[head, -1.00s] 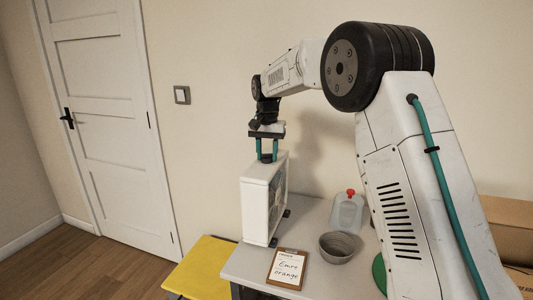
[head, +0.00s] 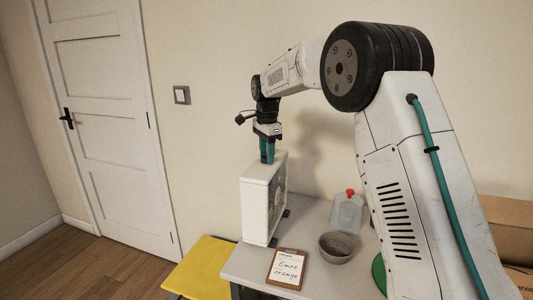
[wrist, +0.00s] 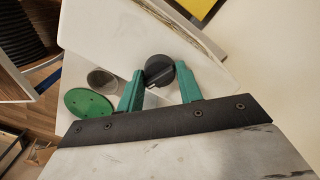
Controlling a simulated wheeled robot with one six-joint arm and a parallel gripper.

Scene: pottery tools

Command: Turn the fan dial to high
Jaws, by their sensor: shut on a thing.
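The white box fan (head: 256,208) stands upright on the grey table, its grille facing right. Its black dial (wrist: 160,71) is on the top face, seen in the wrist view between the two teal fingers. My gripper (head: 267,160) points straight down at the fan's top and is shut on the dial; it also shows in the wrist view (wrist: 159,86). The fingers hide most of the dial in the head view. I cannot read any setting marks around the dial.
On the grey table (head: 248,264) are a clipboard with a handwritten sheet (head: 287,268), a grey bowl (head: 337,247) and a clear jug with a red cap (head: 347,213). A yellow stool (head: 205,265) stands left of the table. A green disc (wrist: 89,104) lies near the bowl.

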